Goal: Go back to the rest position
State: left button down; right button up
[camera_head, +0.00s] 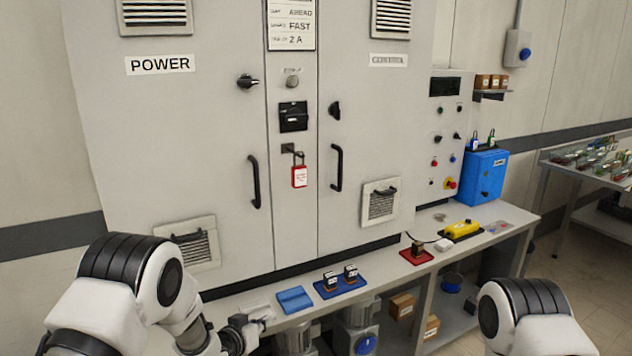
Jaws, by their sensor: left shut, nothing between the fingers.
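My left arm comes in from the lower left. Its gripper (258,325) is small in the picture, low in front of the bench's left end, and is shut and empty. My right arm shows at the lower right, but its gripper is out of the picture. The grey cabinet (225,130) stands behind the bench with both doors closed. A red padlock (299,177) hangs at its middle, below a black switch (293,116).
Boxes and motors sit below.

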pick_arm(q)
jog(key=s+a+f+n+g+y, duration=0.2)
jog(key=s+a+f+g, duration=0.15)
jog(key=s+f, duration=0.75)
jog(key=s+a+f+n+g+y, duration=0.1)
jog(key=s+a+f+g+y, duration=0.15)
jog(key=s+a+f, duration=0.75)
jog(key=s+d+r+g, duration=0.1)
jog(key=s+r+g, duration=0.1)
jog(key=s, duration=1)
jog(key=s+r+g, duration=0.2)
jog(key=s+g, duration=0.2)
jog(key=s, duration=0.9)
jog(key=shift+s+d+m+y, duration=0.15)
jog(key=shift+d+m+y, duration=0.15)
jog(key=shift+d+y, duration=0.15)
